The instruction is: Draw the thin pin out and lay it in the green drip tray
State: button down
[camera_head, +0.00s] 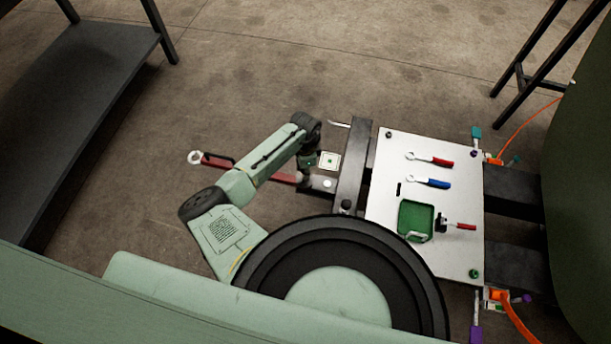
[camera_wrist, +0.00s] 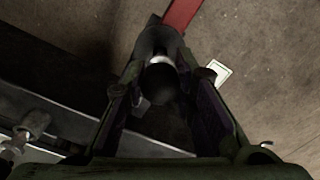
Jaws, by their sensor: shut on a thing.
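My gripper (camera_wrist: 160,76) is shut on a dark grey round piece (camera_wrist: 158,44) with a bright band, in line with a red bar (camera_wrist: 182,14). Whether this piece is the thin pin cannot be told. In the head view my gripper (camera_head: 307,166) points down left of the white board, and my arm hides part of the red bar (camera_head: 217,161). The bar has a ring at its left end. The green drip tray (camera_head: 402,217) lies on the board to the right, with a pale metal piece (camera_head: 418,237) at its front edge.
The white board (camera_head: 390,185) carries a red-handled wrench (camera_head: 432,160), a blue-handled wrench (camera_head: 430,181) and a black clamp (camera_head: 442,223) with a red handle. A dark crossbar (camera_head: 353,165) stands between gripper and board. A small white tag (camera_head: 329,160) is beside the gripper.

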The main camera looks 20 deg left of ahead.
jog(key=shift+r+p, duration=0.6)
jog(key=shift+r, duration=0.2)
jog(key=shift+r+p, duration=1.4)
jog(key=shift+r, duration=0.1)
jog(key=shift+d, duration=0.1)
